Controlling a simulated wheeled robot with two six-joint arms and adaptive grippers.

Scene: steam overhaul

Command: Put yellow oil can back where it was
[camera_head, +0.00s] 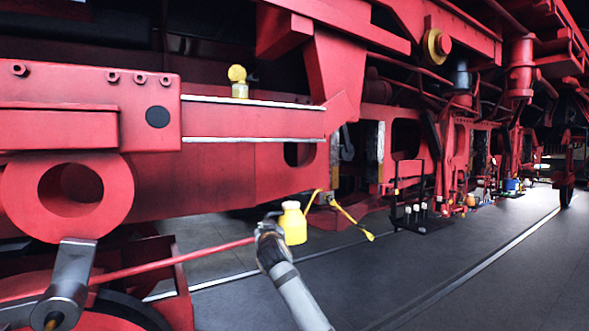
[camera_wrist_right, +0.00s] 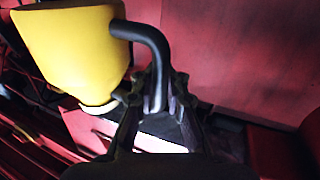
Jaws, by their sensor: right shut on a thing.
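The yellow oil can (camera_head: 293,226) with a pale cap is held up in front of the red locomotive frame, near the middle of the head view. In the right wrist view its yellow body (camera_wrist_right: 75,45) fills the upper left, tilted with the pale cap downward in the picture, and a black curved handle comes off it. My right gripper (camera_head: 268,230) is shut on this handle; its fingers (camera_wrist_right: 158,95) close around the handle's end in the wrist view. My left gripper is not in view.
A red rod (camera_head: 200,253) crosses left of my gripper. The grey floor (camera_head: 440,270) at right is clear.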

